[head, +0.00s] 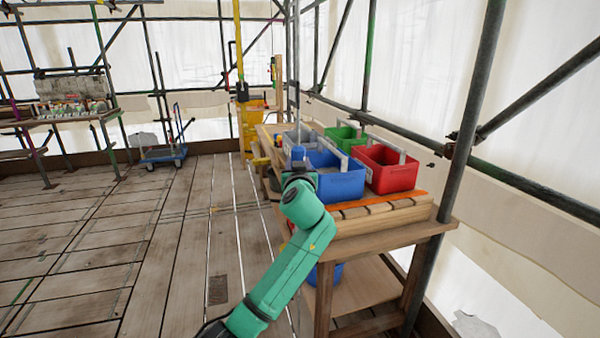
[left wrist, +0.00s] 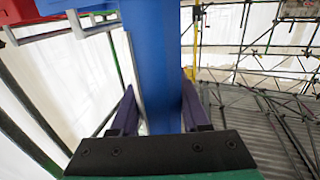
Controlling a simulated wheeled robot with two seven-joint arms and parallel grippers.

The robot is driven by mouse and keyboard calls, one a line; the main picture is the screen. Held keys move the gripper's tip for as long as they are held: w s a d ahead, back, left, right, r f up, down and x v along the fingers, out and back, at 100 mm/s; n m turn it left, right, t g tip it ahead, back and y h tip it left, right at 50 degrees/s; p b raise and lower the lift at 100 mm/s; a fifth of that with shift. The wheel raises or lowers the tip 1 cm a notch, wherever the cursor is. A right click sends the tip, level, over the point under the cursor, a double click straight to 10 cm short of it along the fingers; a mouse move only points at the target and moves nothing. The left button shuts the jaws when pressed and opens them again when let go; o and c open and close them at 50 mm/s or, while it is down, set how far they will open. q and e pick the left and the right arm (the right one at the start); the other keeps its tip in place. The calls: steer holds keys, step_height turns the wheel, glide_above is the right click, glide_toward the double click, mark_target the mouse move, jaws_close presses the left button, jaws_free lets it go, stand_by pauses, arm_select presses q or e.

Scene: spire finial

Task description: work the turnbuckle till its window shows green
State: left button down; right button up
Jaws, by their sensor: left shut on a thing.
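I cannot make out the turnbuckle or its window in either view. My left arm reaches up from the bottom of the head view to the near left side of the bench. The blue bin (head: 340,180) stands on the bench beside the gripper's wrist in the head view. My right gripper is not in view.
A red bin (head: 387,170), a green bin (head: 345,136) and a grey bin share the wooden bench (head: 400,237). A scaffold pole (head: 470,120) rises at the bench's right. A blue trolley (head: 163,155) stands far left. The plank floor (head: 130,225) left of the bench is mostly clear.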

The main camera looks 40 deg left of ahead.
arm_select(q)
steer(key=shift+s+a+r+n+g+y+b, duration=0.15)
steer(key=shift+s+n+g+y+b, duration=0.35)
steer(key=shift+n+g+y, duration=1.15)
steer(key=shift+s+a+f+n+g+y+b, duration=0.15)
steer(key=shift+s+n+g+y+b, duration=0.4)
steer(key=shift+n+g, duration=2.15)
steer(key=shift+s+a+r+n+g+y+b, duration=0.2)
steer(key=shift+n+g+y+b, duration=0.65)
steer(key=shift+g, duration=2.4)
steer(key=shift+s+f+n, duration=0.1)
steer(key=shift+f+n, duration=0.1)
steer(key=shift+n, duration=0.1)
steer(key=shift+c, duration=1.9)
jaws_free()
